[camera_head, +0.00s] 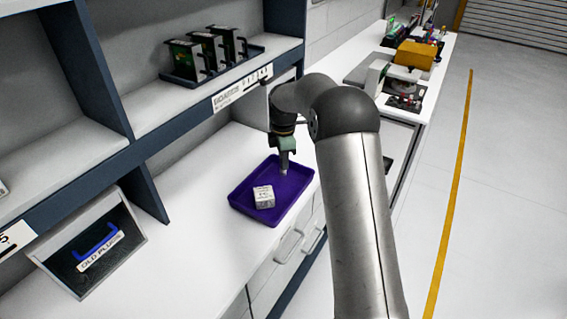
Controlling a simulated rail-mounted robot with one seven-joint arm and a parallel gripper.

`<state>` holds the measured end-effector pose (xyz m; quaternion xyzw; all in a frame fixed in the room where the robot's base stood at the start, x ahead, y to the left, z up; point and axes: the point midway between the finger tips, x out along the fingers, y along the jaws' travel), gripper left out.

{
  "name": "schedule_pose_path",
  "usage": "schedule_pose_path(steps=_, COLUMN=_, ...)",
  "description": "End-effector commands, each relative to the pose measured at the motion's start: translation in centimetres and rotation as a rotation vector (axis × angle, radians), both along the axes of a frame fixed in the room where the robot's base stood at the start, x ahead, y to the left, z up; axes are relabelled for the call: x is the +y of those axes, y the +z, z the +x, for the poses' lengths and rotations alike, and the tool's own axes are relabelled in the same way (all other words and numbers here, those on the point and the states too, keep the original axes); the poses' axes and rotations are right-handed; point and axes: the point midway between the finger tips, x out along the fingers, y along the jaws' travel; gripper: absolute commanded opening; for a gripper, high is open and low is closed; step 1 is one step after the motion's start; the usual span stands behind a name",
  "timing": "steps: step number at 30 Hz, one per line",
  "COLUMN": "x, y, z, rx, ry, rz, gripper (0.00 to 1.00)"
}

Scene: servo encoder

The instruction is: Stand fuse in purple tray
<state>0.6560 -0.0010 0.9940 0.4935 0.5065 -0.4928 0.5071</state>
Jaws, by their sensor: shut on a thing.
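The purple tray (240,206) lies on the white counter, near its front edge. My gripper (284,165) points down over the tray's back right part. It is shut on a small pale piece (284,172), which I take to be the fuse. The piece looks upright and is very small in the picture. I cannot tell whether its lower end touches the tray floor. A white block with dark print (264,197) sits in the tray, to the left of and in front of my gripper, apart from it.
A black case labelled "OLD PLUGS" (90,245) stands at the left of the counter. A shelf above holds a dark rack with several upright modules (205,55). The counter between case and tray is clear. A yellow box (416,55) and equipment stand on the far bench.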

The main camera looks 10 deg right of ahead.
Motion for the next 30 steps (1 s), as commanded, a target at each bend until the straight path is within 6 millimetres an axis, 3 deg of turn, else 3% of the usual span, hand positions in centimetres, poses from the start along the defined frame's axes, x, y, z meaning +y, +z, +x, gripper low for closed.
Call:
schedule_pose_path(steps=4, x=0.0, y=-2.1, z=-0.1, rx=0.004, ry=0.000, rz=0.000, gripper=0.00)
schedule_pose_path(steps=15, x=0.0, y=-2.7, z=-0.1, rx=0.002, ry=0.000, rz=0.000, gripper=0.00)
schedule_pose_path(steps=16, x=0.0, y=-2.7, z=-0.1, rx=0.002, ry=0.000, rz=0.000, gripper=0.21)
schedule_pose_path(steps=18, x=0.1, y=-2.6, z=-0.1, rx=0.002, ry=0.000, rz=0.000, gripper=0.40)
schedule_pose_path(steps=30, x=0.1, y=-1.8, z=0.0, rx=-0.001, ry=0.000, rz=0.000, gripper=0.40)
